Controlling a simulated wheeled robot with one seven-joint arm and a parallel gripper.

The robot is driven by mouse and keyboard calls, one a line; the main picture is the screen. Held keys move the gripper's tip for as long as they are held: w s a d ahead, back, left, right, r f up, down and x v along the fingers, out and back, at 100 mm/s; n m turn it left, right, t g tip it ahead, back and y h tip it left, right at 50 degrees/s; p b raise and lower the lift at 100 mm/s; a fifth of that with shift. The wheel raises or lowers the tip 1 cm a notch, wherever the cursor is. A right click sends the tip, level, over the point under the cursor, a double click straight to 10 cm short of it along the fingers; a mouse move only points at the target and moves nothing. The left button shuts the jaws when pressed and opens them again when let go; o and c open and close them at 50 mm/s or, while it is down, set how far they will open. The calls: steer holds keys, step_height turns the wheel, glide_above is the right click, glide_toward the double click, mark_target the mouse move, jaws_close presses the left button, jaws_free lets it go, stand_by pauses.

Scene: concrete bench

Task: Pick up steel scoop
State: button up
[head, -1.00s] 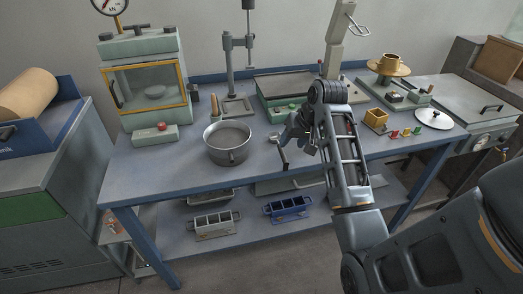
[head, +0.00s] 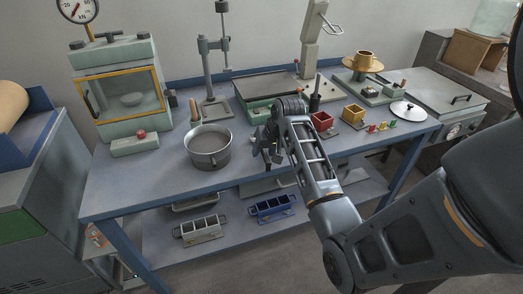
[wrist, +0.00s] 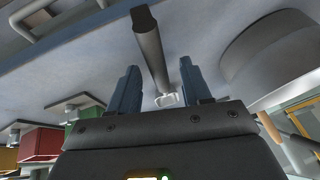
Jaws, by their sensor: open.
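The steel scoop (wrist: 152,52) lies on the bench in the wrist view, its long grey handle running up the picture between my fingers. A small pale part of it shows low between the fingertips. My gripper (head: 266,150) is over the front of the bench, right of the metal pan, and hides most of the scoop in the head view. In the wrist view my gripper (wrist: 160,88) is open, with one finger on each side of the handle. I cannot tell whether the fingers touch it.
The metal pan (head: 212,160) stands left of my gripper and also shows in the wrist view (wrist: 268,58). A red box (head: 322,122), a yellow box (head: 353,114) and small coloured pieces are to the right. The bench (head: 150,180) is clear at front left.

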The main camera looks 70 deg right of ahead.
steer(key=shift+c, duration=0.3)
jaws_close()
steer(key=shift+r, duration=0.15)
step_height(320, 180, up, 4)
steer(key=shift+d+r+b, duration=0.1)
steer(key=shift+b, duration=0.2)
steer(key=s+d+r+b, duration=0.1)
steer(key=s+d+r, duration=0.4)
steer(key=s, duration=0.5)
steer(key=shift+d+r, duration=0.2)
steer(key=shift+r, duration=0.6)
